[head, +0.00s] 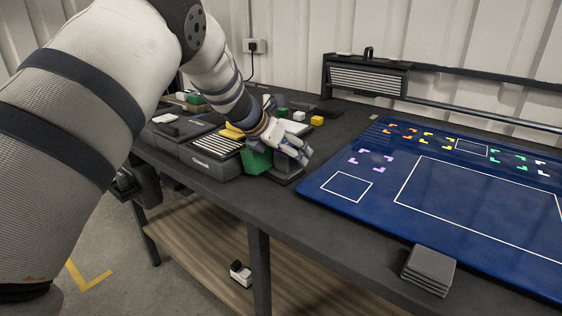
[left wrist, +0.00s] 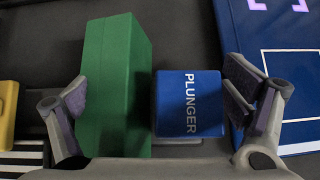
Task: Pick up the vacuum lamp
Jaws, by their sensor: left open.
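No object here is plainly marked as the vacuum lamp, so I cannot tell which one it is. My left gripper (head: 292,148) is open over the left part of the table, pointing down and right. In the left wrist view its two fingers (left wrist: 157,95) stand apart, with a green block (left wrist: 115,85) and a blue block labelled PLUNGER (left wrist: 189,103) between them. The green block is close to the left finger. In the head view the green block (head: 257,161) shows beside the gripper, and the blue block is hidden. My right gripper is not in view.
A dark box with a striped top (head: 213,155) stands left of the gripper. Yellow (head: 317,121) and white (head: 299,116) blocks lie behind it. A blue mat with coloured corner marks (head: 385,185) covers the right side. Stacked grey pads (head: 428,268) lie at the front edge.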

